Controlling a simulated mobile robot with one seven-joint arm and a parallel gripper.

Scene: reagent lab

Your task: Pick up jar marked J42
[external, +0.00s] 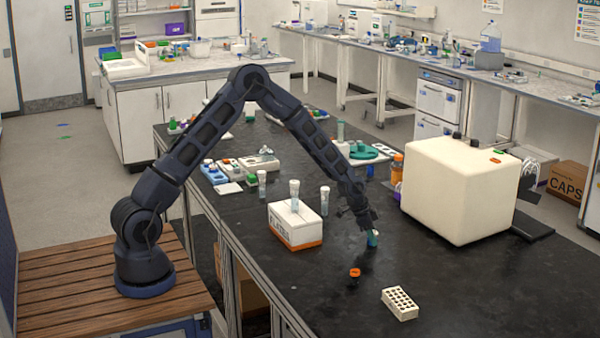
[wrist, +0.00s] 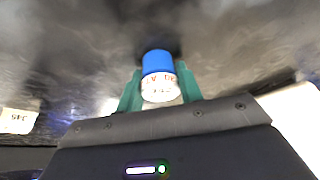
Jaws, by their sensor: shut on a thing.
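A small jar (wrist: 158,75) with a blue part and a white part with small reddish marks shows in the wrist view. The marks are too blurred to read as J42. My gripper (wrist: 160,88) is shut on it, with one green finger at each side. In the external view my gripper (external: 371,232) is low over the black bench, to the right of a white and orange box; the jar is hard to make out there.
A small orange-capped jar (external: 355,272) and a white rack (external: 400,303) stand nearer the front. The white and orange box (external: 295,226) is to the left, with tubes around it. A large cream block (external: 460,190) stands to the right. The front right bench is clear.

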